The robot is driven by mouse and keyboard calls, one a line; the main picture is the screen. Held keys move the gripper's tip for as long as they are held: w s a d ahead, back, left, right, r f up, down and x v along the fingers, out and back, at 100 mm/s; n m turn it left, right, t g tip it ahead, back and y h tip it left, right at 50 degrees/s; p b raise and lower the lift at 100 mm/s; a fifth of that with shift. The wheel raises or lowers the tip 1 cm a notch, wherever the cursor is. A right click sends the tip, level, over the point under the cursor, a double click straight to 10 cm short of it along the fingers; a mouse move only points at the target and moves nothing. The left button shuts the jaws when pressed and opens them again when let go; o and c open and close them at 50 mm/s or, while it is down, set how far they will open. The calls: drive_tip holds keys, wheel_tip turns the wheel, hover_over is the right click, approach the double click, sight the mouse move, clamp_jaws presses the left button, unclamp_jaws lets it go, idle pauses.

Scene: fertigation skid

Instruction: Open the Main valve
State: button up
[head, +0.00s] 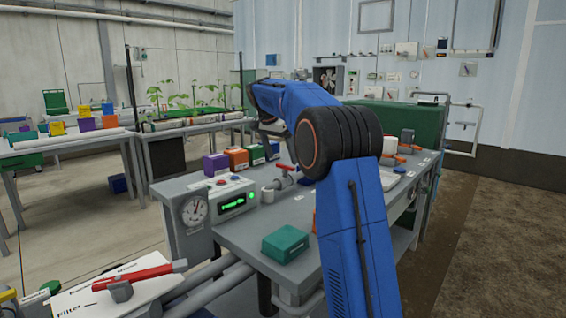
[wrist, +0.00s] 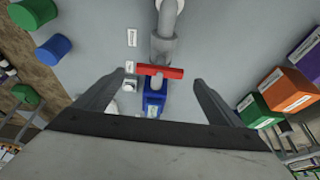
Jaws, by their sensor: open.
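A red valve handle (wrist: 160,71) lies crosswise over a grey vertical pipe (wrist: 163,45) in the wrist view. It is between and just beyond the fingertips of my gripper (wrist: 158,80), which is open and empty. Small white labels (wrist: 131,37) beside the pipe are too small to read, so I cannot tell which one names the Main valve. In the head view a red handle (head: 285,167) sits on a pipe on the grey bench, under my arm. My gripper is mostly hidden behind my arm there.
Purple, orange and green boxes (head: 238,158) line the bench's back edge. A gauge panel (head: 213,208) stands at its left end, and a teal box (head: 285,244) lies in front. Another red handle (head: 140,275) is at the lower left. A blue part (wrist: 153,105) sits below the handle.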

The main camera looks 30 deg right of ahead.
sight(285, 166)
drive_tip(key=shift+x, duration=1.75)
drive_tip(key=shift+c, duration=0.6)
drive_tip(key=c, duration=0.9)
drive_tip(key=shift+c, duration=0.2)
